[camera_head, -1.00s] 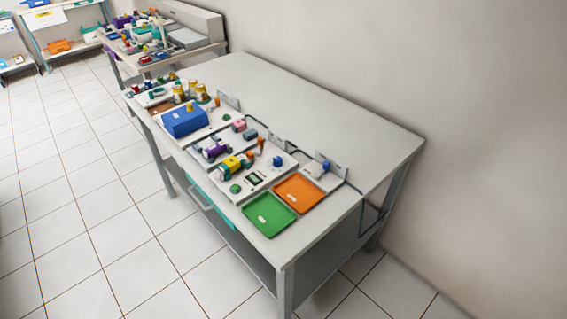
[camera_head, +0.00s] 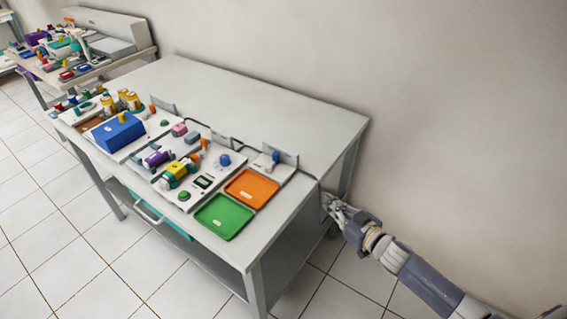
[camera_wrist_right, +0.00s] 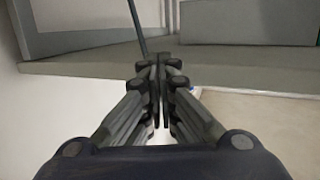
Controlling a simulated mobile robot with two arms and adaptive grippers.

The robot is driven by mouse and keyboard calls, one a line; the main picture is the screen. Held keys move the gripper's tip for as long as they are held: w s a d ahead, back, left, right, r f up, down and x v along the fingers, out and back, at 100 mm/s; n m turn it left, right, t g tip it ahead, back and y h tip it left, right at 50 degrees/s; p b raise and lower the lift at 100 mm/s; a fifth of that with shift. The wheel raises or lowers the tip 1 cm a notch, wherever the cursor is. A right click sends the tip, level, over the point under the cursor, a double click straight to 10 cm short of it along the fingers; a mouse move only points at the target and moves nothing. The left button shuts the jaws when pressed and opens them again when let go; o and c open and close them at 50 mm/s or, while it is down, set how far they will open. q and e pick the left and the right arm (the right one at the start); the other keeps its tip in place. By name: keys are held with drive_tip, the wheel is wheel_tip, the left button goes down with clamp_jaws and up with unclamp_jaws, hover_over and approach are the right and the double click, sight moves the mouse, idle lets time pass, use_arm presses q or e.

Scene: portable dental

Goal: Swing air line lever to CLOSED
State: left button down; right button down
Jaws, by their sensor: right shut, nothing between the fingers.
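My right gripper (camera_head: 329,199) is beside the right end of the grey table (camera_head: 290,120), near its edge. In the right wrist view its fingers (camera_wrist_right: 158,68) are together with nothing between them, in front of a grey edge (camera_wrist_right: 70,66). Small fittings stand on white panels on the table: an orange upright piece (camera_head: 205,144), a yellow block (camera_head: 177,169), a blue knob (camera_head: 225,160) and a small blue piece on the rightmost panel (camera_head: 275,157). I cannot tell which one is the air line lever or how it is set. My left gripper is not in view.
An orange tray (camera_head: 252,188) and a green tray (camera_head: 224,216) lie near the table's right end. A blue box (camera_head: 119,133) stands further left. A dark cable runs along the back of the panels. The table's back half is bare, with a wall behind it.

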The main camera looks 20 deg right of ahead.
sight(285, 169)
drive_tip(key=a+r+n+y, duration=0.2)
drive_tip(key=a+r+y, duration=0.15)
drive_tip(key=r, duration=0.55)
drive_tip(key=shift+t+h, duration=0.25)
drive_tip(key=shift+t, duration=0.15)
drive_tip(key=x, duration=1.4)
drive_tip(key=shift+w+a+p, duration=0.15)
drive_tip(key=shift+w+p, duration=0.15)
drive_tip(key=shift+w+r, duration=0.1)
drive_tip(key=shift+w, duration=0.05)
drive_tip(key=shift+w, duration=0.15)
drive_tip(key=shift+p, duration=0.3)
